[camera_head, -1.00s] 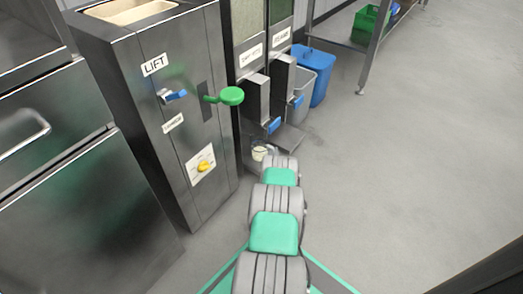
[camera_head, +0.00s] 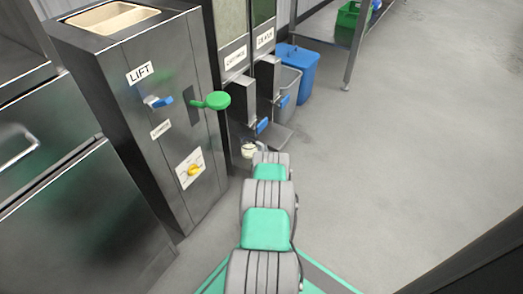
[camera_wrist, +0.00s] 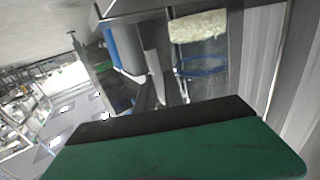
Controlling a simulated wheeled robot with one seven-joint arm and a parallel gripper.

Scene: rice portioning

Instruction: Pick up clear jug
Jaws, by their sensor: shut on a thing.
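The clear jug (camera_head: 248,151) shows small in the head view, low in front of the dispensers and just beyond the end of my arm. Pale rice-like stuff shows in it. In the wrist view a see-through vessel (camera_wrist: 203,50), which looks like the jug, has a pale grainy mass and a blue ring-like outline. My gripper (camera_wrist: 165,118) shows in the wrist view as a dark bar and a green part across the bottom. It is shut on the jug. The fingertips and the exact grip are hidden; in the head view my arm covers them.
A steel cabinet marked LIFT (camera_head: 140,73) with a green knob (camera_head: 217,100) stands left of my arm. Two dispensers with blue levers (camera_head: 262,126) stand behind the jug. A grey bin (camera_head: 288,88) and blue bin (camera_head: 303,70) stand beyond. The floor at right is clear.

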